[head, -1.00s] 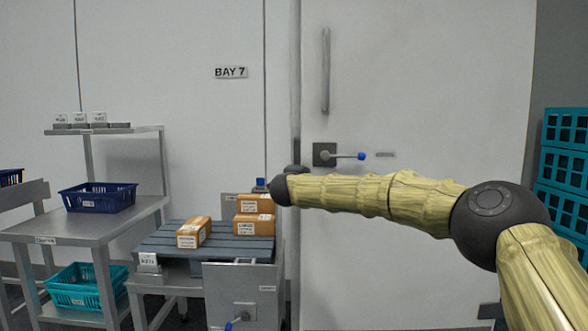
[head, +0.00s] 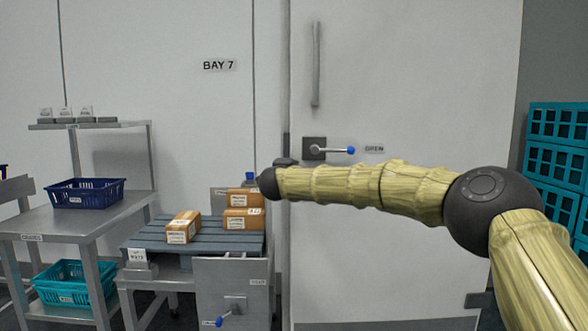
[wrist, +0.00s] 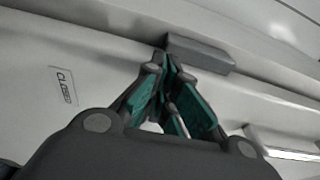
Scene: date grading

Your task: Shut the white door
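The white door (head: 420,80) stands upright in the head view, with a vertical grey pull bar (head: 316,65). A lever with a blue knob (head: 330,150) lies level, pointing at an OPEN label (head: 374,149). The exact gap at the door's edge cannot be told. My arm reaches left across the door, its end by the door's left edge; my gripper is largely hidden there. In the wrist view my gripper (wrist: 166,58) looks shut, its teal-padded fingers meeting at the tips beside a dark grey block (wrist: 200,54). Contact cannot be told.
A CLOSED label (wrist: 63,86) shows in the wrist view. A slatted table (head: 205,245) with cartons stands left of the door. A steel bench (head: 75,228) with a blue basket (head: 84,193) is farther left. Teal crates (head: 557,122) are stacked at the right.

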